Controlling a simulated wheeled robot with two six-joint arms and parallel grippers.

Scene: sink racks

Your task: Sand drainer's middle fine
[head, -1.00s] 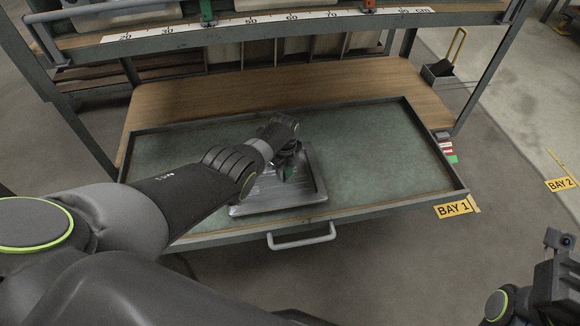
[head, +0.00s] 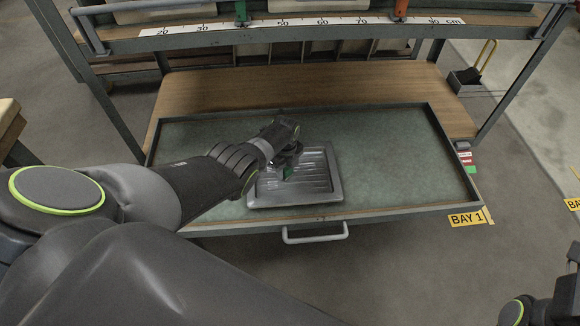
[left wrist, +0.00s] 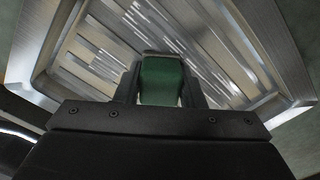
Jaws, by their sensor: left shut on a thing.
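The drainer (head: 318,180) is a ribbed metal tray with a raised rim, lying flat on the green mat of the bench. Its ribbed face also shows in the left wrist view (left wrist: 215,65), with bright streaks. My left gripper (head: 287,160) is over the left-to-middle part of the drainer, pointing down. It is shut on a green block (left wrist: 161,80), which also shows small in the head view (head: 288,170). Whether the block touches the metal is hard to tell. My right gripper (head: 566,292) is partly seen at the lower right edge; its fingers are unclear.
The green mat tray (head: 400,150) has a low rim and is clear right of the drainer. A wooden board (head: 300,85) lies behind it. A shelf with a centimetre scale (head: 300,24) is above. A handle (head: 315,236) is on the front edge.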

